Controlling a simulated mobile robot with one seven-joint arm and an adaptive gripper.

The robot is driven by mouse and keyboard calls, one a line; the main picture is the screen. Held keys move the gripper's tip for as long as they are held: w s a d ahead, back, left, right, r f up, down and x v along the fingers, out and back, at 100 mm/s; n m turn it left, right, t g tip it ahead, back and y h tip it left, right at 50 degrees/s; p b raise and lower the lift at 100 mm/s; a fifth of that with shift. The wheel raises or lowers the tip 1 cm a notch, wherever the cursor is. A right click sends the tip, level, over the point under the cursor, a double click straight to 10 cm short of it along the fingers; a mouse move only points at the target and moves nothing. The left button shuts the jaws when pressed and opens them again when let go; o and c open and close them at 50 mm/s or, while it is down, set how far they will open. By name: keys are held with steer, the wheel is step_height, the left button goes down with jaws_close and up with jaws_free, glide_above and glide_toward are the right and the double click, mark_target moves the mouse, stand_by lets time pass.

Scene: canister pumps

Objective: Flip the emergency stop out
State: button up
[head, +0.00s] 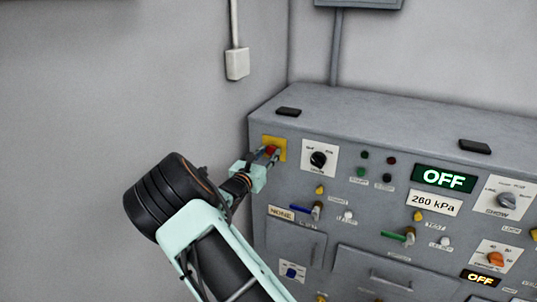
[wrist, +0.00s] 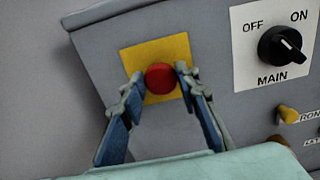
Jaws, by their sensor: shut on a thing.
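The emergency stop is a round red button (wrist: 161,77) on a yellow square plate (wrist: 137,57), at the upper left of the grey control panel. It also shows small in the head view (head: 271,150), partly covered by my fingers. My gripper (wrist: 159,78) is at the button, with one blue-and-grey finger on its left side and one on its right. The fingertips are closed against the button's sides. In the head view my gripper (head: 270,154) reaches the panel from the lower left.
A black MAIN rotary switch (wrist: 283,48) sits on a white plate right of the button. The grey panel (head: 345,215) carries several other knobs, levers and lamps. A green display (head: 444,179) reads OFF. Bare wall lies left of the panel.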

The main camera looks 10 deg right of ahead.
jaws_close()
steer(key=shift+v, duration=0.95)
steer(key=o, duration=1.1)
jaws_free()
steer(key=v, duration=1.2)
